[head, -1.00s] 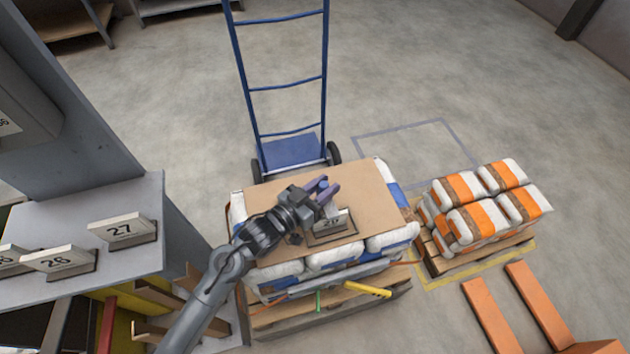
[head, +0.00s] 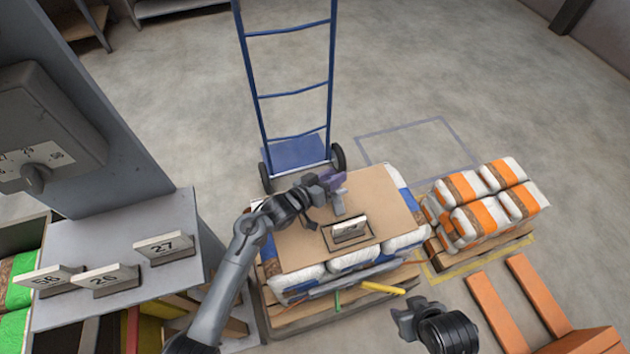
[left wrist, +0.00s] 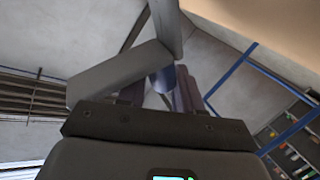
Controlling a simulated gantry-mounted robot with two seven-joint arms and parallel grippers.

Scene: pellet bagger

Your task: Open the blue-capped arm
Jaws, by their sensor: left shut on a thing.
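My left gripper (head: 334,184) reaches in over the cardboard sheet (head: 385,212) on top of the stacked bags. It is shut on the blue-capped arm, whose grey part (head: 338,204) shows below the purple fingers. In the left wrist view the blue cap (left wrist: 161,79) sits beside a purple finger (left wrist: 185,92). Much of the arm is hidden by the gripper, so how far it stands open cannot be told. My right gripper (head: 407,318) is at the lower middle, apart from the stack; its jaw state is unclear.
A blue hand truck (head: 292,152) stands behind the stack. Orange-and-white bags (head: 497,205) lie on a pallet at right. Grey bench (head: 120,240) with number signs at left.

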